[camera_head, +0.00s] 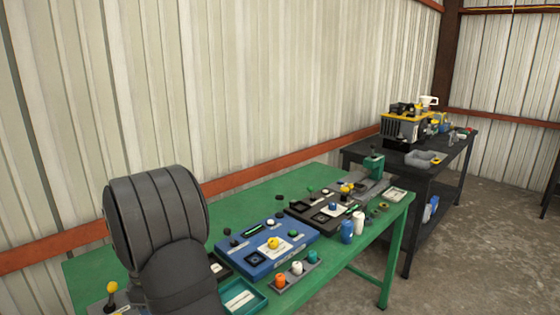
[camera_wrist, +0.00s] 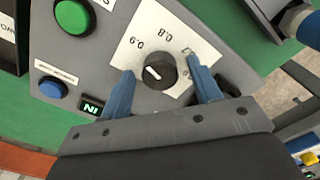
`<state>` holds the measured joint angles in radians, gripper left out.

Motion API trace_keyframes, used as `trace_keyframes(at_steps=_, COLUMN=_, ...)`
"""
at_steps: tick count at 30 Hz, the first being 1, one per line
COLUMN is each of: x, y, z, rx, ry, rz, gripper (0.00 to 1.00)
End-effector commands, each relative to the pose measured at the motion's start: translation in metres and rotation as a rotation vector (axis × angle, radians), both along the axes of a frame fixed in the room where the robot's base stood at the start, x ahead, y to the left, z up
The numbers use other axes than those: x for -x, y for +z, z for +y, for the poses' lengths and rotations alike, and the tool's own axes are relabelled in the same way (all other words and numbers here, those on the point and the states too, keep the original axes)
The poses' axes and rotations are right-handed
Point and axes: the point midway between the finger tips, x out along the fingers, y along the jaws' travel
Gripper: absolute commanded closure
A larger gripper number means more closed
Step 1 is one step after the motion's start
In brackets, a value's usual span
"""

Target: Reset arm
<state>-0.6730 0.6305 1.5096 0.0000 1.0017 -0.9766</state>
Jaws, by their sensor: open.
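In the wrist view my gripper (camera_wrist: 162,66) is open, with its two blue fingers spread. A dark round knob (camera_wrist: 160,71) with a white pointer line shows between the fingers, with gaps visible on both sides. The knob sits on a white label with printed numbers (camera_wrist: 140,40) on a grey panel (camera_wrist: 100,25). I cannot tell how far above the panel the fingertips are. In the head view my dark arm fills the lower left, and my gripper is hidden.
A green button (camera_wrist: 72,16) and a blue button (camera_wrist: 53,88) are left of the knob. The green table (camera_head: 240,203) carries a blue control box (camera_head: 290,243), a black one (camera_head: 320,219) and small parts. A dark bench (camera_head: 420,167) stands beyond, and a corrugated wall runs behind.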

Motion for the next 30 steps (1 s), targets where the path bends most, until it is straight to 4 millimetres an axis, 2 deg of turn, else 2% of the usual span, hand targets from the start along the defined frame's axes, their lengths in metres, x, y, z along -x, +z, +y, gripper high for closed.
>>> trace_keyframes(at_steps=5, x=0.000, y=0.015, z=0.000, rx=-0.002, ry=0.002, rz=-0.003, gripper=0.43)
trace_keyframes(at_steps=8, x=-0.001, y=0.031, z=0.001, rx=-0.003, ry=0.002, rz=-0.004, gripper=0.43)
trace_keyframes(at_steps=30, x=0.000, y=0.179, z=0.000, rx=-0.003, ry=0.002, rz=-0.004, gripper=0.43)
